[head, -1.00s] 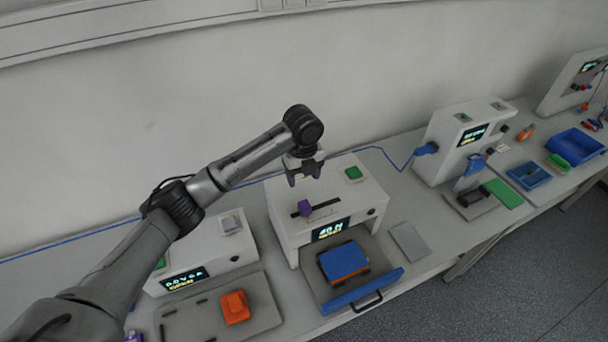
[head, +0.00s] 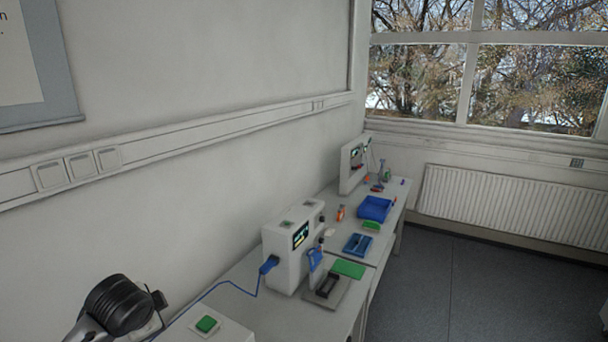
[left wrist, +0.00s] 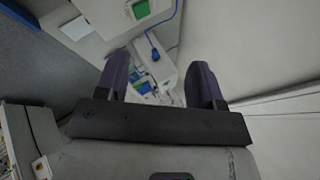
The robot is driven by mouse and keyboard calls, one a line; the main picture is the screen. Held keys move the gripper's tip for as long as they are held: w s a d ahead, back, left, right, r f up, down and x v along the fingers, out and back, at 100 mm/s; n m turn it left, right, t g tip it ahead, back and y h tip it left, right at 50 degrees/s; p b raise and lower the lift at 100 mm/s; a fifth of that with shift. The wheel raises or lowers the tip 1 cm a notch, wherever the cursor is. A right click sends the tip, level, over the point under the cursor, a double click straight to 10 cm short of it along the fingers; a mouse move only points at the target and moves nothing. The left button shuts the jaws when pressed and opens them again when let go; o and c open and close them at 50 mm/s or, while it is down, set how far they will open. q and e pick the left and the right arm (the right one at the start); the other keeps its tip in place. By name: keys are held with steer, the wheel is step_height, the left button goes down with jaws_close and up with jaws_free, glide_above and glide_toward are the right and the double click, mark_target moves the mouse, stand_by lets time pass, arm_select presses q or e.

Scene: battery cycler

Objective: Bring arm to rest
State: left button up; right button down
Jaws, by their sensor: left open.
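My left arm shows at the bottom left of the head view, where only a dark joint and part of the link are in frame. The left gripper itself is below the head view's edge. In the left wrist view my left gripper (left wrist: 162,88) is open, with its two dark fingers apart and nothing between them. Beyond the fingers are the bench and a white device. My right arm and right gripper are in neither view.
A white device with a green button (head: 207,324) is cut off at the bottom of the head view. A white cycler (head: 285,262) with a blue plug (head: 269,264) stands further along the bench. A blue bin (head: 374,208) sits beyond it. Grey floor (head: 475,275) is free at right.

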arm_select(q)
steer(key=s+d+r+n+t, duration=0.3)
steer(key=d+r+t, duration=0.1)
steer(key=d+r, duration=0.2)
steer(key=s+d+f+n+t+h+p, duration=0.1)
steer(key=s+d+f+t+h+p, duration=0.15)
steer(key=s, duration=0.35)
steer(key=s+f+n+g+p, duration=0.1)
steer(key=s+f+g, duration=0.2)
steer(key=s+f, duration=0.4)
steer(key=s+d+f+n+g+p, duration=0.1)
steer(key=s+f+g+p, duration=0.1)
steer(key=s+f, duration=0.6)
steer(key=s+d+f+n+g+p, duration=0.1)
steer(key=s+f+g, duration=0.3)
steer(key=s, duration=1.3)
step_height(320, 180, down, 4)
steer(key=shift+s+f+n+g+p, duration=0.1)
steer(key=shift+s+n+g+p, duration=0.1)
steer(key=shift+n+g+p, duration=0.3)
steer(key=shift+d, duration=0.1)
